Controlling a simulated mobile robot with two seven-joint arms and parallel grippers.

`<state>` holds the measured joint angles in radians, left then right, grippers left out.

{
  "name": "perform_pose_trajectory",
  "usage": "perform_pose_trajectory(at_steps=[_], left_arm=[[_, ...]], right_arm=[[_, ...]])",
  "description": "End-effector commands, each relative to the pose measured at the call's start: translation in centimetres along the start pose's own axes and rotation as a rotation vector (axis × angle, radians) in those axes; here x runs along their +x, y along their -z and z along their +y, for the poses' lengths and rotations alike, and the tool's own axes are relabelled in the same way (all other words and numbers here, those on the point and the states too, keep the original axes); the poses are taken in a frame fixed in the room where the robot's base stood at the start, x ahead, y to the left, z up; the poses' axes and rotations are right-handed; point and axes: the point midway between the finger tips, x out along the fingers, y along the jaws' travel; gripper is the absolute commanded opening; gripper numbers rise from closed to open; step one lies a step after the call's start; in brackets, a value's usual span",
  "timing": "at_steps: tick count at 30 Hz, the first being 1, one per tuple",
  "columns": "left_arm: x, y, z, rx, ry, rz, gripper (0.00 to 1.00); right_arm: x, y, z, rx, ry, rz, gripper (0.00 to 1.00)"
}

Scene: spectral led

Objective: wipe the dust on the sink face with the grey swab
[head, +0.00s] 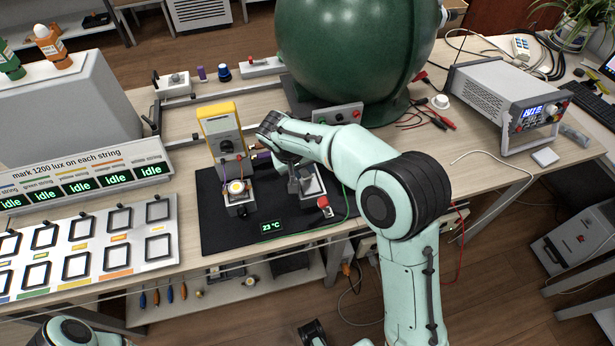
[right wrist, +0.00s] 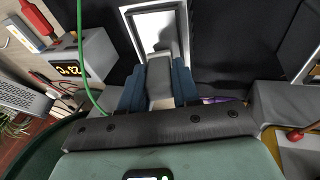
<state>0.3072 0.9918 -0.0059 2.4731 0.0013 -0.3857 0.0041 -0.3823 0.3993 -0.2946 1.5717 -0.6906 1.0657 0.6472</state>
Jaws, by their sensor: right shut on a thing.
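My right gripper (head: 293,188) reaches down over the black mat. In the right wrist view its blue fingers (right wrist: 160,88) are shut on the grey swab (right wrist: 160,78), a small block. The sink face is a grey plate in a white frame (right wrist: 180,38), just beyond the swab's tip; in the head view it shows partly behind the gripper (head: 314,182). The swab's end overlaps the plate's near edge in the picture; I cannot tell whether they touch. Dust is not clear to see.
The black mat (head: 218,225) also holds a lit lamp unit (head: 237,190), a 23 °C display (head: 272,226) and a red-topped switch (head: 324,205). A yellow meter (head: 222,125) stands behind the lamp unit. A large green sphere (head: 350,55) is at the back. A green wire (right wrist: 82,60) passes beside the fingers.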

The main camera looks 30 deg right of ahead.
Motion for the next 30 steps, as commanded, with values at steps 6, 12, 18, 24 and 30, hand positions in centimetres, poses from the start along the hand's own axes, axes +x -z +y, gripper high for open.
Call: perform_pose_trajectory(at_steps=[6, 12, 18, 24, 30], left_arm=[[-0.09, 0.0, 0.03, 0.0, 0.0, 0.0, 0.72], [-0.09, 0.0, 0.03, 0.0, 0.0, 0.0, 0.72], [-0.18, 0.01, 0.07, 0.0, 0.0, 0.001, 0.72], [-0.21, 0.01, 0.08, 0.0, 0.0, 0.001, 0.72], [-0.52, 0.03, 0.19, 0.001, -0.001, 0.002, 0.72]], right_arm=[[0.13, -0.17, 0.0, -0.001, -0.002, -0.007, 0.0], [0.09, -0.16, 0.01, -0.001, -0.002, -0.006, 0.0], [-0.04, -0.12, 0.05, -0.001, -0.002, -0.006, 0.0], [-0.13, -0.07, 0.07, -0.001, -0.001, -0.004, 0.0], [-0.14, 0.31, 0.07, 0.0, -0.002, -0.003, 0.0]])
